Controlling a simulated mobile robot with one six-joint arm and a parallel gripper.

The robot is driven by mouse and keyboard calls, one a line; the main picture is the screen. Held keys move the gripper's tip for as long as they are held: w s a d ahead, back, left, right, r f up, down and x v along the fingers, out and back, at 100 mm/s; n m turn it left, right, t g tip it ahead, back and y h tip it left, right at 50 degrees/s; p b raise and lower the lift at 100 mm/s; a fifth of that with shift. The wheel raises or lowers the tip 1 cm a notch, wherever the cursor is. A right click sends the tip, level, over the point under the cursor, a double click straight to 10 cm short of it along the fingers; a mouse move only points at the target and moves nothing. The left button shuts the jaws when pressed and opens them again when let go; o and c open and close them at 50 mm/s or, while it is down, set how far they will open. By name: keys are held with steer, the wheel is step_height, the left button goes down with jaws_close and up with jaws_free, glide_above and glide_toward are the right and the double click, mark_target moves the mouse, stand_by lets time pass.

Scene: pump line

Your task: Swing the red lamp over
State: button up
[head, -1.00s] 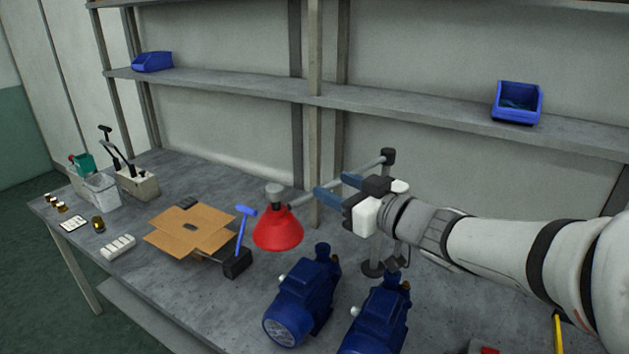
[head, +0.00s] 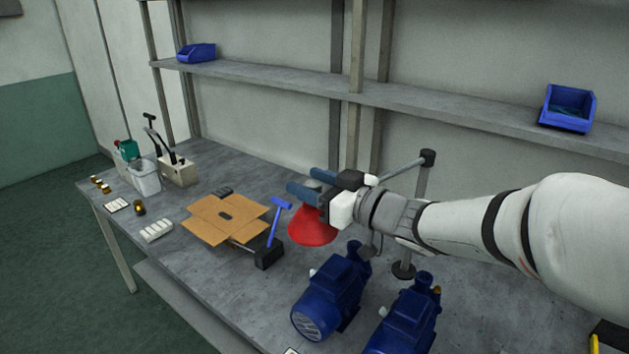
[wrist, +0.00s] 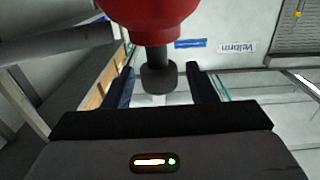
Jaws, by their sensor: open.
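The red lamp (head: 313,230) hangs shade-down above the bench, left of its stand (head: 421,205). A grey swing arm (head: 402,167) runs from the stand's top toward it, partly hidden behind my gripper. My gripper (head: 303,181) is open, its blue fingers at the lamp's top, hiding part of it. In the wrist view the red shade (wrist: 150,15) fills the top middle. Its dark neck and cap (wrist: 158,76) show between the spread fingers of my gripper (wrist: 160,72), with gaps on both sides. I see no contact.
Two blue pumps (head: 332,298) stand on the bench (head: 260,320) below the lamp and my arm. A blue hammer-like tool (head: 278,218) in a black block and an open cardboard box (head: 225,217) are left of the lamp. A shelf (head: 290,88) with blue bins runs behind.

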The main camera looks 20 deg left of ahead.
steer(key=shift+c, duration=0.4)
jaws_close()
